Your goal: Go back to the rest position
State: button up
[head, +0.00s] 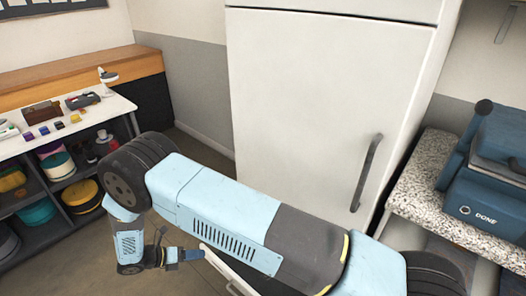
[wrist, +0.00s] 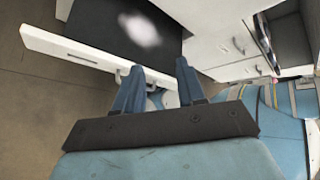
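My gripper (wrist: 160,75) shows in the wrist view with its two blue fingers apart and nothing held between them. In the head view my gripper (head: 200,254) is low at the left of centre, at the end of my bent arm. It is close to the white front of a pulled-out drawer (wrist: 68,48). The drawer's front edge also shows in the head view (head: 228,272), partly hidden behind my arm. The left finger overlaps the drawer front near its handle; I cannot tell if they touch.
A tall white cabinet (head: 320,85) with a grey handle stands ahead. At left is a shelf unit with a white top (head: 88,112) carrying small items. At right a blue machine (head: 490,160) sits on a speckled counter (head: 415,180). Floor shows at left.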

jog(key=w+d+r+m+g+y, duration=0.15)
jog(key=w+d+r+m, duration=0.3)
jog(key=r, duration=0.55)
jog(key=w+d+r+m+g+y, duration=0.15)
jog(key=w+d+r+m, duration=0.3)
jog(key=r, duration=0.55)
jog(key=w+d+r+m+g+y, duration=0.1)
jog(key=w+d+r+m+g, duration=0.3)
jog(key=r, duration=0.6)
jog(key=s+d+r+m+t+y, duration=0.25)
jog(key=d+r+m, duration=0.55)
jog(key=d+r, duration=0.85)
jog(key=s+d+r+m+t+y, duration=0.2)
jog(key=s+d+r+m, duration=0.2)
jog(key=s+d+m, duration=0.3)
jog(key=s+d+r+m+t+y, duration=0.2)
jog(key=s+d+r+m, duration=0.3)
jog(key=s+d, duration=0.6)
jog(key=shift+s+r+m+t, duration=0.2)
jog(key=shift+s+m+t, duration=0.25)
jog(key=shift+s+m, duration=0.55)
jog(key=shift+s, duration=0.1)
